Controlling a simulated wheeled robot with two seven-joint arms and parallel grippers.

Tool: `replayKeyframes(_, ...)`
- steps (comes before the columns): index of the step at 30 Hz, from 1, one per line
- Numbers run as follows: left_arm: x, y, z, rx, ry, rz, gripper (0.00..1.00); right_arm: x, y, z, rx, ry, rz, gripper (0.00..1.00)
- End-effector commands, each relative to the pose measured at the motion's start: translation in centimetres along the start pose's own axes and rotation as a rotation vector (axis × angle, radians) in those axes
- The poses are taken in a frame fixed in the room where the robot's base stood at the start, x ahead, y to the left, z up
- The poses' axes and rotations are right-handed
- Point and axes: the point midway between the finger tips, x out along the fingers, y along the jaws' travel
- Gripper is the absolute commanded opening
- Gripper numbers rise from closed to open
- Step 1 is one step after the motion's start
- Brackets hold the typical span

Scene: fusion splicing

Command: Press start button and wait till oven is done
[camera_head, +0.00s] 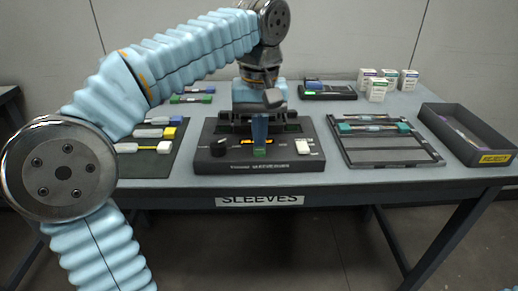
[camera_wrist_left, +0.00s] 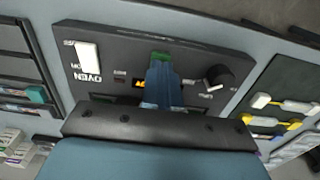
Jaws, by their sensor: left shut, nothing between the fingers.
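The oven (camera_head: 205,165) is a black box in the middle of the table, with a dark knob (camera_head: 219,147), an amber lit display (camera_head: 247,141), a green button (camera_head: 259,153) and a white switch (camera_head: 302,146). My left gripper (camera_head: 260,143) points down over the oven's front panel, shut and empty, its tips at the green button. I cannot tell whether they press it. In the left wrist view my fingers (camera_wrist_left: 161,80) end at the green button (camera_wrist_left: 160,57), and part of the display shows beside them. My right gripper is out of view.
A mat with coloured parts (camera_head: 150,163) lies left of the oven. A framed tray (camera_head: 385,157) and a dark bin (camera_head: 480,119) with a yellow label stand right. Small white boxes (camera_head: 377,90) and a dark device (camera_head: 328,94) stand at the back, near the wall.

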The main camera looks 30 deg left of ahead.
Motion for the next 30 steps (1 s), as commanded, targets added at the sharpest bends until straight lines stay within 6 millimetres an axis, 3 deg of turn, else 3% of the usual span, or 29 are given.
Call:
replayKeyframes(21,1.5,0.0,0.0,0.0,0.0,0.0,0.0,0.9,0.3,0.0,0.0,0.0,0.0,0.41)
replayKeyframes(30,-0.2,0.0,0.0,0.0,0.0,0.0,0.0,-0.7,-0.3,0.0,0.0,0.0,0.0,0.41)
